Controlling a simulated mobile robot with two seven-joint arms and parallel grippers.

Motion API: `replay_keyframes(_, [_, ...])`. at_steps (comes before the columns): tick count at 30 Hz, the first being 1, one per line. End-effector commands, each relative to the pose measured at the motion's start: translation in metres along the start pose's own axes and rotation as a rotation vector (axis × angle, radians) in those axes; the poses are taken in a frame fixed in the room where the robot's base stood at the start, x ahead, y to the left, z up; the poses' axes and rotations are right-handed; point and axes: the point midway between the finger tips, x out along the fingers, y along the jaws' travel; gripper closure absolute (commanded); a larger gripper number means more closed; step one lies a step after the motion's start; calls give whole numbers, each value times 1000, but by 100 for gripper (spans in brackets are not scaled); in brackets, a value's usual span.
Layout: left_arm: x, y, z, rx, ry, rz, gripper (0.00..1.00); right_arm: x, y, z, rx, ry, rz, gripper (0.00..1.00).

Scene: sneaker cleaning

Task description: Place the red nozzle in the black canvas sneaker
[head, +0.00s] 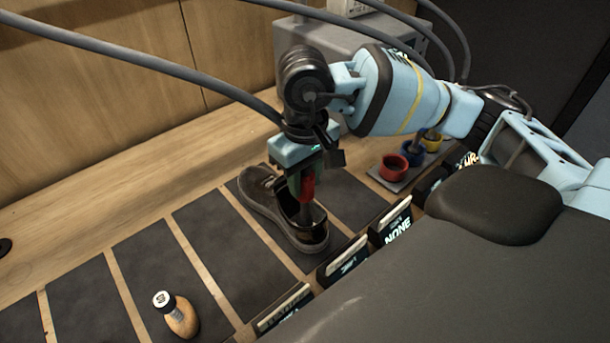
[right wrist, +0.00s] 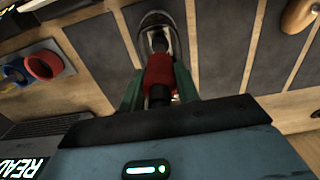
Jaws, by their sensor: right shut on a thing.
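The black canvas sneaker (head: 262,200) sits on a dark mat in the middle of the head view, its opening facing up. My right gripper (head: 306,190) is above the sneaker's opening, pointing down, and is shut on the red nozzle (head: 308,187). The nozzle's lower end reaches down at the opening; whether it touches the inside cannot be told. In the right wrist view the red nozzle (right wrist: 159,74) is between the green fingers, with the sneaker (right wrist: 153,20) beyond it. My left gripper is not in view.
A holder with red (head: 394,167), blue and yellow cups is to the right. Label cards (head: 392,224) line the front edge. A grey box (head: 330,50) stands behind. Mats left of the sneaker are mostly bare.

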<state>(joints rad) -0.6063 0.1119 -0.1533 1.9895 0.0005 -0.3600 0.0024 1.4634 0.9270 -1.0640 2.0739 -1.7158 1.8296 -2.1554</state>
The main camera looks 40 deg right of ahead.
Motion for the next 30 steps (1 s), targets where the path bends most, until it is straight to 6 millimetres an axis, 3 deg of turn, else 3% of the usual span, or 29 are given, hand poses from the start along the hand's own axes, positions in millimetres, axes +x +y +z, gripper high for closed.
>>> replay_keyframes(3, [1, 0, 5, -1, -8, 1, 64, 4, 0, 0, 0, -2, 0, 100])
replay_keyframes(4, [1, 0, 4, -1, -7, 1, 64, 4, 0, 0, 0, -2, 0, 66])
replay_keyframes(9, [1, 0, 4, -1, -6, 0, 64, 3, 0, 0, 0, 0, 0, 46])
replay_keyframes(21, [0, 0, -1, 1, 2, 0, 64, -7, 0, -1, 0, 4, -1, 46])
replay_keyframes(30, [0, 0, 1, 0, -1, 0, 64, -61, 0, -1, -1, 5, -1, 46])
